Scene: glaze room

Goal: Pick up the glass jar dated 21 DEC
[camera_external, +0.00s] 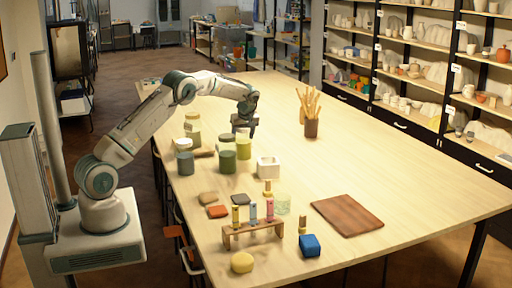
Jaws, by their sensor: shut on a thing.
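Several glass jars stand in a group on the near left part of the long table (330,165). No date label is readable, so I cannot tell which jar is dated 21 DEC. My gripper (243,131) points down at the right side of the group, directly above the yellow-green jar. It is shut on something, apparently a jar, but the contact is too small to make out.
A white square pot (268,168) stands in front of the jars. Nearer are a wooden rack (252,234) with vials, a blue block (309,245) and a brown board (347,215). A brush cup (311,128) stands farther back. The table's right side is clear.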

